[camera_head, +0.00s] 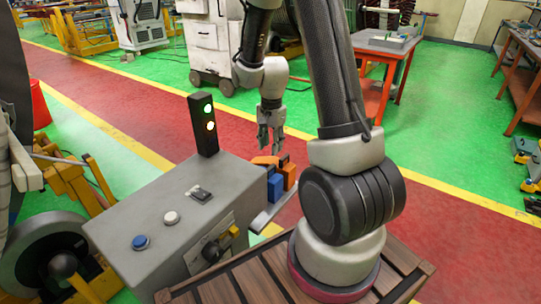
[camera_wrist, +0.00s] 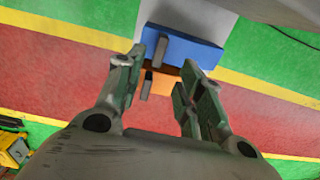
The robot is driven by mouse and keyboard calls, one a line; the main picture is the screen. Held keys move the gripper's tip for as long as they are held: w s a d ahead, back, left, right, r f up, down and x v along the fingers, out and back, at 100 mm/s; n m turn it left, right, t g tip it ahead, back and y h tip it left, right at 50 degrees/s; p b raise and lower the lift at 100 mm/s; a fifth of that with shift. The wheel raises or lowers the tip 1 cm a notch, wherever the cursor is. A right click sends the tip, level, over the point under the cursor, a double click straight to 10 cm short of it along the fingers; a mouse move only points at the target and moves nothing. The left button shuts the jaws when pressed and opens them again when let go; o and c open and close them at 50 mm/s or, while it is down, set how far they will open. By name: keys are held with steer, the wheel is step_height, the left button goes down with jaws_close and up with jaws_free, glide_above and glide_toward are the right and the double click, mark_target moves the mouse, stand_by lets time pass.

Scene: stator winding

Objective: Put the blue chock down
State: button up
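The orange chock (camera_wrist: 164,84) shows between the fingers. My gripper (camera_head: 270,150) hangs pointing down above the chocks.
The grey control box (camera_head: 165,215) has a signal light (camera_head: 205,125) standing up close left of my gripper. Its top carries buttons, including a blue one (camera_head: 140,242). A red workbench (camera_head: 385,60) stands farther back. The floor beyond the ledge is clear.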

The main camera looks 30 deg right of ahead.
steer(key=s+a+r+n+t, duration=0.1)
steer(key=s+r+n, duration=0.25)
steer(key=r, duration=0.55)
steer(key=s+a+r+n+t, duration=0.1)
steer(key=s+a+r+n, duration=0.15)
steer(key=s+r, duration=0.45)
steer(key=s+r+n+t, duration=0.2)
steer(key=s+r+n, duration=0.5)
steer(key=s, duration=0.3)
steer(key=shift+s+a+r+n, duration=0.3)
steer(key=shift+s+a+r, duration=0.1)
steer(key=shift+r, duration=0.35)
steer(key=shift+a, duration=0.1)
